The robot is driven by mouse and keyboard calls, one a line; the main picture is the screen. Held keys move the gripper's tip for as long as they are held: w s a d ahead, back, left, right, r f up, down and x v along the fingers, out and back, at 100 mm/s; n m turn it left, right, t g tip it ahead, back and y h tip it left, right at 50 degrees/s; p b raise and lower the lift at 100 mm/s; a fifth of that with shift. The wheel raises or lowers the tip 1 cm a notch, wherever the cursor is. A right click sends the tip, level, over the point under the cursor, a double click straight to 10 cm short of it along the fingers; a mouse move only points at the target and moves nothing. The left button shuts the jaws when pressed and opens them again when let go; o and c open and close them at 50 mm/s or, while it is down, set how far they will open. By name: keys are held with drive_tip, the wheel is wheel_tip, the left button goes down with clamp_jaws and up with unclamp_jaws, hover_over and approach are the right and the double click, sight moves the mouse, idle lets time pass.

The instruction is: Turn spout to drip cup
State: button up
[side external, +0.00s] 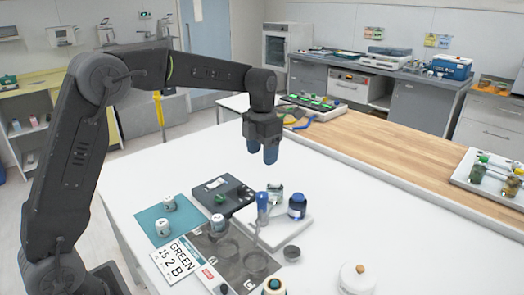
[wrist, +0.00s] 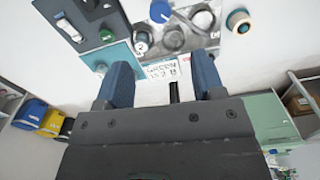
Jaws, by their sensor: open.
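My gripper (side external: 262,155) hangs above the white table with its two blue fingers apart and nothing between them. In the wrist view the fingers (wrist: 163,82) frame a printed card. Below it in the side view stands an upright blue-topped fitting (side external: 262,208), apparently the spout part; its outlet direction is unclear. A blue upright piece (wrist: 160,11) shows at the top of the wrist view. A small dark cup (side external: 291,253), possibly the drip cup, sits to the right of a grey tray with round recesses (side external: 215,272). The gripper touches none of these.
A blue bottle (side external: 297,206) stands on a pale platform (side external: 292,228). A black device (side external: 241,203), a teal mat (side external: 148,216) with white pots and the card reading GREEN 15 2 B (side external: 178,259) lie left.

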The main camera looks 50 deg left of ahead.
drive_tip(key=shift+s, duration=0.25)
drive_tip(key=shift+c, duration=1.2)
drive_tip(key=s+f+m, duration=0.1)
drive_tip(key=s+m, duration=0.1)
drive_tip(key=s, duration=0.1)
drive_tip(key=s+a+f+m+t+h, duration=0.1)
drive_tip(key=s+f+m, duration=0.1)
drive_tip(key=s+m, duration=0.1)
drive_tip(key=s+f+m+t+h, duration=0.1)
drive_tip(key=s+f+m, duration=0.1)
drive_tip(key=s, duration=0.3)
drive_tip(key=shift+s+a+m, duration=0.15)
drive_tip(key=shift+s+m, duration=0.05)
drive_tip(key=shift+m, duration=0.3)
clamp_jaws()
drive_tip(key=w+d+f, duration=0.3)
drive_tip(key=d+f, duration=0.2)
drive_tip(key=f, duration=0.5)
drive_tip(key=shift+w+f+m+h, duration=0.3)
drive_tip(key=shift+f, duration=0.05)
